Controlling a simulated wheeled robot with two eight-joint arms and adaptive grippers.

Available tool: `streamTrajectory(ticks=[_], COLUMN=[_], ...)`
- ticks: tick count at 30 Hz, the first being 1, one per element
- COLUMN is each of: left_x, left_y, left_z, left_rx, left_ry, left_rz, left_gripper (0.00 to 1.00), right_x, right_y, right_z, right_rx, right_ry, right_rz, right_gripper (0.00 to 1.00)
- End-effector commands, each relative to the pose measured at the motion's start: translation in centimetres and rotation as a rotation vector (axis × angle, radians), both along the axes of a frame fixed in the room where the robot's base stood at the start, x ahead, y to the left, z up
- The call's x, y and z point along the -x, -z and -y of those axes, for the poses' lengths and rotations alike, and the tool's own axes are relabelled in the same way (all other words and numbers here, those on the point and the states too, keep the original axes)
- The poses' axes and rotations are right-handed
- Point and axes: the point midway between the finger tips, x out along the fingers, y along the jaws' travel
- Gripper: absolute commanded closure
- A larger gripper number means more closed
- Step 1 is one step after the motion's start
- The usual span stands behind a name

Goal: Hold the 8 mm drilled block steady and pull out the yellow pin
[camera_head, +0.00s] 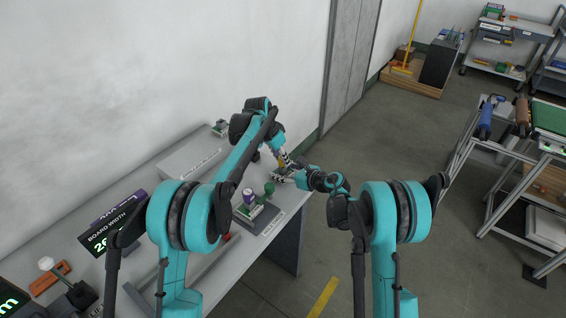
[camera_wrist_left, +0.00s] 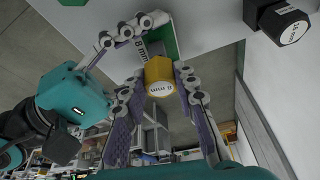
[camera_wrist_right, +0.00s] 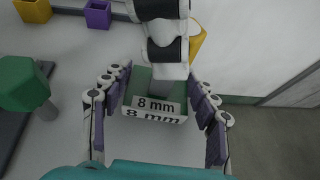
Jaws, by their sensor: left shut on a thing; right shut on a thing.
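The yellow pin (camera_wrist_left: 158,78), its end marked "8 mm", sits between the two fingers of my left gripper (camera_wrist_left: 159,72), which is shut on it. The green 8 mm drilled block (camera_wrist_right: 138,88) lies between the fingers of my right gripper (camera_wrist_right: 157,82), shut on its sides; its white label (camera_wrist_right: 155,108) faces the camera. In the left wrist view the block (camera_wrist_left: 167,38) shows just beyond the pin. How far the pin sits in the bore is hidden. In the head view both grippers meet over the far right part of the bench, where the parts are too small to tell apart.
A dark board (camera_head: 262,222) on the bench (camera_head: 205,262) carries a purple piece (camera_head: 248,194) and a green pin (camera_head: 269,188). In the right wrist view are a green knob (camera_wrist_right: 22,84), a yellow piece (camera_wrist_right: 33,10) and a purple piece (camera_wrist_right: 97,14).

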Motion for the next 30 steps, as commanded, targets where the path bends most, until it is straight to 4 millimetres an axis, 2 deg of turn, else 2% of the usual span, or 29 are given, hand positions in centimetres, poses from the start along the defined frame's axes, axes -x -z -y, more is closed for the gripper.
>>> streamTrajectory(ticks=[20, 30], left_x=[0.0, 0.0], left_y=[-1.4, -3.4], left_z=[0.0, 0.0], left_rx=[0.000, 0.000], left_ry=[0.000, 0.000], left_rz=[0.000, 0.000], left_gripper=[1.00, 1.00], right_x=[0.0, 0.0], right_y=[0.0, 0.0], right_z=[0.0, 0.0], right_rx=[0.000, 0.000], right_ry=[0.000, 0.000], right_rz=[0.000, 0.000], right_gripper=[0.93, 0.93])
